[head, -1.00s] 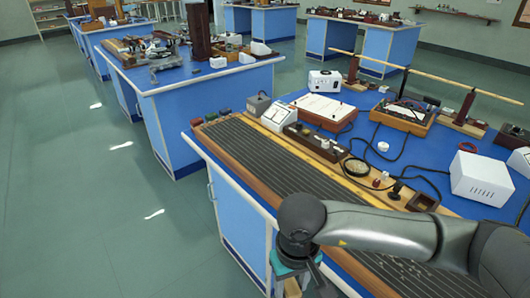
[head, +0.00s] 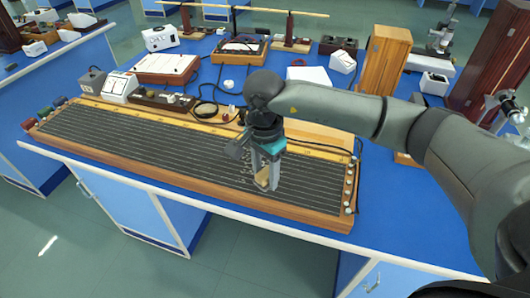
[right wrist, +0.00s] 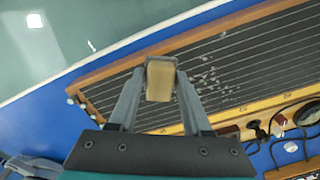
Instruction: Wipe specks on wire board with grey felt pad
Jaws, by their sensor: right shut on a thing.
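The wire board (head: 130,143) is a long dark panel with parallel wires in a wooden frame, lying along the bench's front edge. My right gripper (head: 266,183) points down over its right part. I cannot tell whether the pad touches the wires. Pale specks (right wrist: 208,80) lie scattered on the board just right of the block in the right wrist view. My left gripper is not in view.
Behind the board stand a white meter (head: 119,87), a dark switch strip (head: 162,99), and looped black cables. A tall wooden box (head: 379,57) stands at the back right. Bare blue bench top (head: 375,205) lies right of the board.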

